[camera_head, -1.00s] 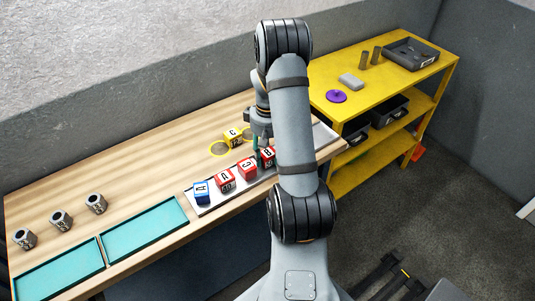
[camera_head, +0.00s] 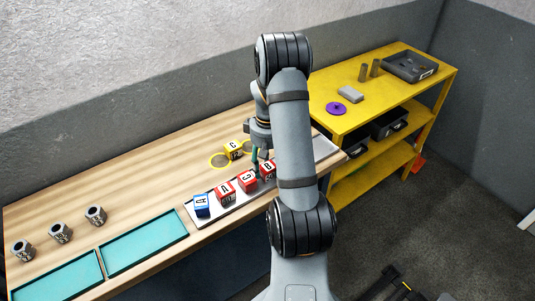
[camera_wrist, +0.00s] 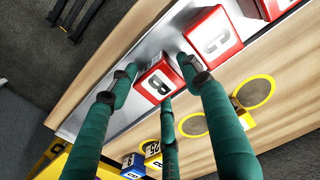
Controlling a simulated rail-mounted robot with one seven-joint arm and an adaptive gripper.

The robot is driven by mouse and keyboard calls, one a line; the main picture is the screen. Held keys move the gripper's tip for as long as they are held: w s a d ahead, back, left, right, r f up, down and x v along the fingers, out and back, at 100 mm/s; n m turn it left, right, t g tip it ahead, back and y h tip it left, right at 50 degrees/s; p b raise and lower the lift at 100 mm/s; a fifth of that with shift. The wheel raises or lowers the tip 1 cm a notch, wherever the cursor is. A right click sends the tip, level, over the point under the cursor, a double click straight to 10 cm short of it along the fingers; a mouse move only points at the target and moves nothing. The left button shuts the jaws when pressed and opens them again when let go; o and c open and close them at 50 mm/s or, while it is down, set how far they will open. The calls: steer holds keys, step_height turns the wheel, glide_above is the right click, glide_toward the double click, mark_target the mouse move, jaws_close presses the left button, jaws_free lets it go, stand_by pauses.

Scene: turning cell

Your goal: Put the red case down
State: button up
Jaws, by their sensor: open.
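The red case marked B (camera_head: 268,171) stands on the pale tray (camera_head: 188,210) at the right end of a row of cases. In the wrist view the red case (camera_wrist: 154,86) sits among the three green fingers of my gripper (camera_wrist: 160,80). The fingers are open around it, and whether any touches it is hard to tell. In the head view my gripper (camera_head: 261,160) is low over the tray, partly hidden by my arm. Red cases marked C (camera_head: 248,181) and A (camera_head: 225,193) stand to the left.
A blue case (camera_head: 202,205) stands at the tray's left end. A yellow case (camera_head: 233,149) stands behind, by yellow ring marks (camera_head: 219,162). Blue and yellow cases (camera_wrist: 133,166) lie near the fingers in the wrist view. Teal trays (camera_head: 145,243) and grey parts (camera_head: 60,232) are at left.

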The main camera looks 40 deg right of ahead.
step_height(320, 180, up, 11)
steer(key=shift+r, duration=0.15)
stand_by(0.4)
